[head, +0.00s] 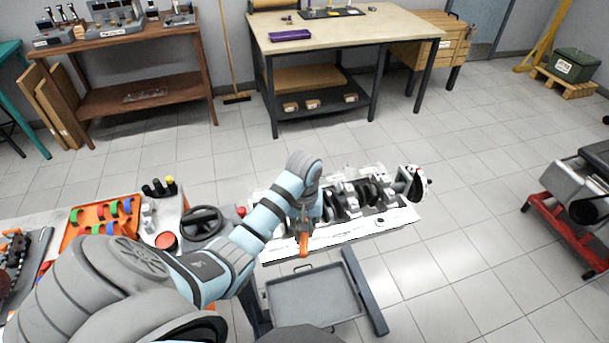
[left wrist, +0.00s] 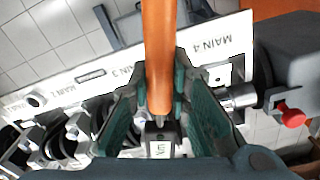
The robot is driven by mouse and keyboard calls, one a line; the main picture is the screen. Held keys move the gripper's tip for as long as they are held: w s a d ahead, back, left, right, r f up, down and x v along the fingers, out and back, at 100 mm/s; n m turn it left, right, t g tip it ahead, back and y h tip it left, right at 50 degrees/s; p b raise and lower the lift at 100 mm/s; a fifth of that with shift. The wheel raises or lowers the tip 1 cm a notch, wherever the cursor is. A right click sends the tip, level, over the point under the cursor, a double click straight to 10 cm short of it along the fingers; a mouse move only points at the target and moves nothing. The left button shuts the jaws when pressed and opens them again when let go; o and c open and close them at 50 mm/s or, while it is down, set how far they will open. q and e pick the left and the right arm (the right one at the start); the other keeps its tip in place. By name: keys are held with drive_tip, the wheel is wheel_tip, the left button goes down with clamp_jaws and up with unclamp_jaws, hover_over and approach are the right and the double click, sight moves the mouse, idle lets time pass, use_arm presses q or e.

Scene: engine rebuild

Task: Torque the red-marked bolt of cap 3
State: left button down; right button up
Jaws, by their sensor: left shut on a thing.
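My left gripper (head: 305,220) is over the near left part of the white engine block (head: 345,235). It is shut on an orange-handled tool (head: 303,244), which looks like the torque wrench. In the left wrist view the dark teal fingers (left wrist: 161,98) flank the orange handle (left wrist: 158,50). The tool's lower end is at a grey bearing cap (left wrist: 160,142) with a dark mark; I cannot tell whether it touches. Labels on the block include MAIN 4 and MAIN 2. The red mark on the bolt is not visible. My right gripper is not in view.
A crankshaft (head: 365,192) lies along the block. An orange tray (head: 100,222) with coloured parts and a red round button (head: 166,241) are on the left. A grey tray (head: 315,298) is below the block. In the left wrist view a red knob (left wrist: 292,117) shows at right.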

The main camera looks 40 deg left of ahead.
use_arm(q)
drive_tip(key=shift+s+a+m, duration=0.5)
drive_tip(key=shift+a+m, duration=0.1)
drive_tip(key=shift+a, duration=0.15)
idle(1.4)
drive_tip(key=shift+w+d, duration=0.1)
drive_tip(key=shift+w, duration=0.1)
idle(0.9)
drive_tip(key=shift+w+d+r+n, duration=0.15)
drive_tip(key=shift+w+d+n, duration=0.45)
drive_tip(key=shift+d+n, duration=0.15)
drive_tip(key=shift+w+d+n, duration=0.45)
drive_tip(key=shift+d, duration=0.15)
drive_tip(key=shift+s, duration=0.15)
idle(0.9)
drive_tip(key=shift+r, duration=0.35)
idle(2.0)
